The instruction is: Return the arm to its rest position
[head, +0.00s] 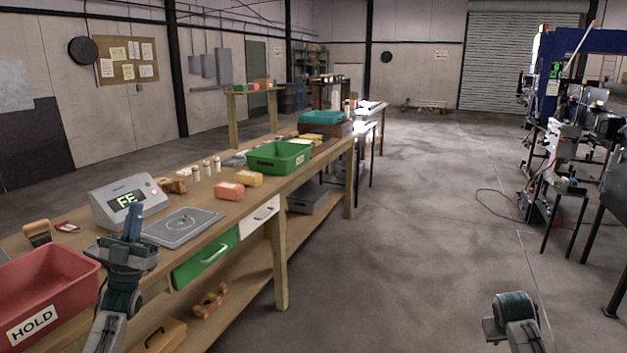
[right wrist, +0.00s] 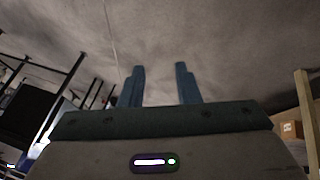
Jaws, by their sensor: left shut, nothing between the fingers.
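My left gripper (head: 134,215) is shut with its fingers upright, in front of the bench between the red HOLD bin (head: 40,285) and the grey flat plate (head: 182,227). Nothing shows between its fingers. My right arm shows only in part at the bottom right of the head view, over bare floor. In the right wrist view the two blue fingers of my right gripper (right wrist: 159,75) stand apart with an empty gap between them.
The long wooden bench (head: 281,270) carries a display unit (head: 127,202), orange blocks, small white bottles and a green bin (head: 279,156). A green drawer (head: 206,259) and a white drawer (head: 259,216) sit below its top. Machinery stands at far right. The middle floor is clear.

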